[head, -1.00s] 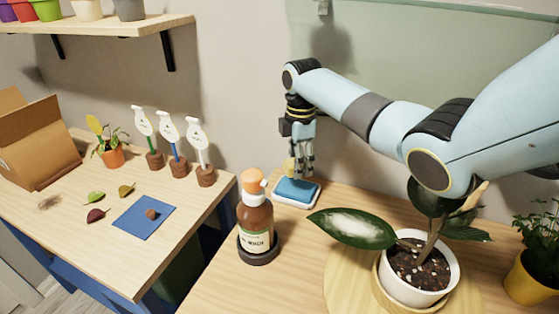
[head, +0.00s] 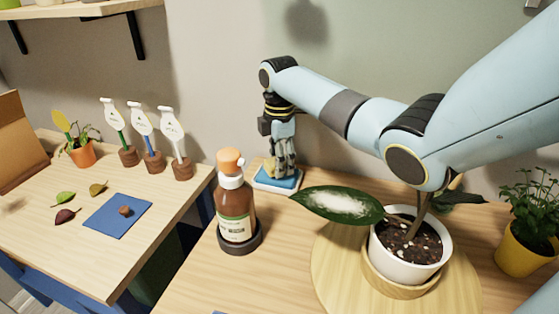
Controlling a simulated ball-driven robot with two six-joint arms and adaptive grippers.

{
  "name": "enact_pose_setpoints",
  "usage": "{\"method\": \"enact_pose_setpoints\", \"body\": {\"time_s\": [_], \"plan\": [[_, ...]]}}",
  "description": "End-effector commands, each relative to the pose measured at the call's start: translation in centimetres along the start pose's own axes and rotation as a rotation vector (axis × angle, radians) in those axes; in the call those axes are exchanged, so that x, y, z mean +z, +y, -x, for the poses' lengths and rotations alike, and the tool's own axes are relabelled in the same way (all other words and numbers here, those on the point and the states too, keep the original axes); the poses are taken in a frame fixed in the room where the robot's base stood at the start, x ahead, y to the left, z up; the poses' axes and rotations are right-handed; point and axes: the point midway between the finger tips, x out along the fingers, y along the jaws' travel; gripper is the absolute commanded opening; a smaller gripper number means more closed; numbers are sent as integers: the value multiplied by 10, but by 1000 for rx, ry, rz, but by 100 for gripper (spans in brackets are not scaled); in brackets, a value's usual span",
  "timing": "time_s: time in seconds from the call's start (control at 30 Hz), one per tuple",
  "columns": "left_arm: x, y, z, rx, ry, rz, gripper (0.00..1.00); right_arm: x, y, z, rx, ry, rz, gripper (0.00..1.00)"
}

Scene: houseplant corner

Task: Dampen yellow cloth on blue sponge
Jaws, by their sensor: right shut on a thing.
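The blue sponge (head: 289,182) lies in a pale tray (head: 264,186) on the wooden table, towards the wall. My right gripper (head: 280,172) points down at the sponge and is shut on the yellow cloth (head: 269,165). Only a small part of the cloth shows, beside the fingers. The cloth and fingertips are low over the sponge and seem to touch it; the exact contact is hidden. My left gripper is not in view.
A brown bottle (head: 236,210) with an orange cap stands left of the sponge. A potted plant (head: 410,257) with a white-coated leaf (head: 338,204) is to the right. A yellow pot (head: 522,254) stands further right.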

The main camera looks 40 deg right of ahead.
Motion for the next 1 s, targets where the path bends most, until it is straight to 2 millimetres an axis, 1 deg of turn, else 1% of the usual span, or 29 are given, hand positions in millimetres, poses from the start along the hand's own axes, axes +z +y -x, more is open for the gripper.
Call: {"method": "enact_pose_setpoints", "body": {"time_s": [1.0], "plan": [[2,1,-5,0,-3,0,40,0,0,-10,0,0,0,19]]}}
